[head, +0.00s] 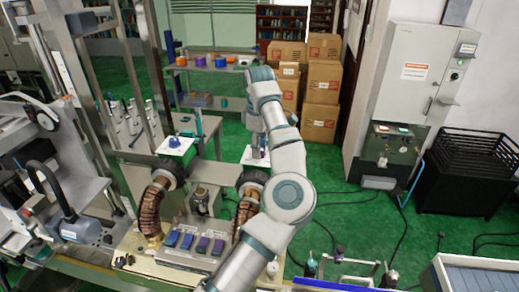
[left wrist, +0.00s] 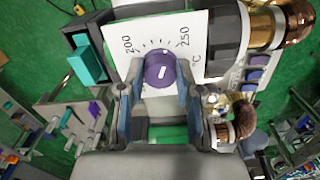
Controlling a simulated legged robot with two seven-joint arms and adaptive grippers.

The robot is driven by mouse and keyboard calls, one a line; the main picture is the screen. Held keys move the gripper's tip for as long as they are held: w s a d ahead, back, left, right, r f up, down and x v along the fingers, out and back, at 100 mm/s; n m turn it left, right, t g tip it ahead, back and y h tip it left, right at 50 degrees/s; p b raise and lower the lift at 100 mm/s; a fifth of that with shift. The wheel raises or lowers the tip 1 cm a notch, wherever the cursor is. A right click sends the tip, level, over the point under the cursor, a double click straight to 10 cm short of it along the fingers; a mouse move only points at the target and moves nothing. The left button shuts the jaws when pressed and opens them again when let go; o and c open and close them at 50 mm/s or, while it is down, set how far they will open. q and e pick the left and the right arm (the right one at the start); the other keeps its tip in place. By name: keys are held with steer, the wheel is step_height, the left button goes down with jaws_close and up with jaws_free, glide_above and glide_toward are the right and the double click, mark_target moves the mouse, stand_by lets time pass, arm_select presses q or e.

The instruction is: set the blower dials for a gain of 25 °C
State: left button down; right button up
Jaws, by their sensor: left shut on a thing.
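My left gripper (left wrist: 160,82) is shut on a purple dial (left wrist: 157,70) in the left wrist view, one finger on each side. The dial sits on a white scale plate (left wrist: 184,27) with "200" at left, "250" at right and "°C". A short white mark shows on the dial; its exact reading is too small to tell. In the head view this plate (head: 247,157) is partly hidden below my left wrist. A blue dial (head: 174,142) stands on another white plate (head: 184,149) on the left blower, with no gripper at it. Its scale is unreadable. My right gripper is out of view.
Two ribbed brown hoses (head: 152,206) come from the blowers. A panel with blue and purple blocks (head: 190,242) lies in front. Metal posts (head: 157,75) rise at left. A shelf (head: 212,68) and cardboard boxes (head: 323,85) stand behind; green floor (head: 345,222) is open at right.

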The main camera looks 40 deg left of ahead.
arm_select(q)
steer(key=shift+m, duration=0.4)
steer(key=c, duration=1)
jaws_free()
steer(key=shift+o, duration=1.2)
steer(key=shift+w, duration=0.15)
step_height(320, 180, up, 7)
steer(key=shift+a+r, duration=0.15)
steer(key=shift+w, duration=0.1)
